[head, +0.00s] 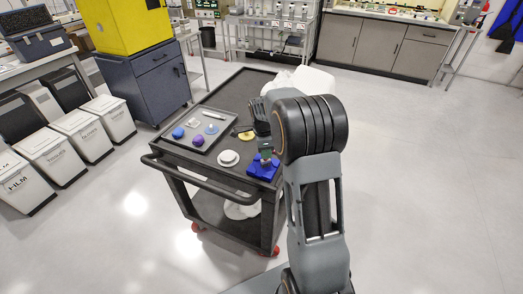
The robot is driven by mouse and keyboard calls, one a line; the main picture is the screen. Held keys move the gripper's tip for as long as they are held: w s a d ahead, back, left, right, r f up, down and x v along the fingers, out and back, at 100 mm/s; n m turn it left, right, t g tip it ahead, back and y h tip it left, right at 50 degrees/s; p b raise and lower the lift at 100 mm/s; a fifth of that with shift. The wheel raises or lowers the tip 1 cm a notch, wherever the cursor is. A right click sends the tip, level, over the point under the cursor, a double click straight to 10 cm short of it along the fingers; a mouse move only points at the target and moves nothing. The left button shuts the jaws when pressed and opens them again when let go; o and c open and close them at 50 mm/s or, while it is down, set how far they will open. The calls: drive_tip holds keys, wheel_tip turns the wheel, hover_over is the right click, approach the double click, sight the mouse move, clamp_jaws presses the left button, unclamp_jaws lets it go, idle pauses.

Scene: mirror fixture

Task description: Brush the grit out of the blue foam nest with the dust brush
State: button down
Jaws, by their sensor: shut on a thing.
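The blue foam nest (262,171) lies at the near right corner of the dark cart's top. My gripper (264,142) is above the nest, pointing down, and mostly dark against the cart. It is shut on a small dark and greenish thing, which looks like the dust brush (266,151), close over the nest's back part. Whether the brush touches the foam cannot be told. Any grit is too small to see. My arm hides the area right of the nest.
A grey tray (183,141) on the cart (226,98) holds blue and purple lumps and small pieces. A white round dish (228,158) and a yellow disc (247,136) are near the nest. A white bulky thing (312,79) stands behind my arm. Bins (84,133) stand left.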

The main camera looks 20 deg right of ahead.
drive_tip(key=shift+s+d, duration=0.4)
drive_tip(key=shift+s, duration=0.05)
drive_tip(key=shift+w+a, duration=1.1)
drive_tip(key=shift+w, duration=0.15)
drive_tip(key=shift+r+p, duration=0.1)
drive_tip(key=shift+p, duration=0.2)
drive_tip(key=shift+r+p, duration=2)
drive_tip(key=shift+r, duration=0.95)
drive_tip(key=shift+r, duration=0.1)
wheel_tip(320, 180, up, 3)
drive_tip(key=shift+f+p, duration=0.1)
drive_tip(key=shift+p, duration=0.95)
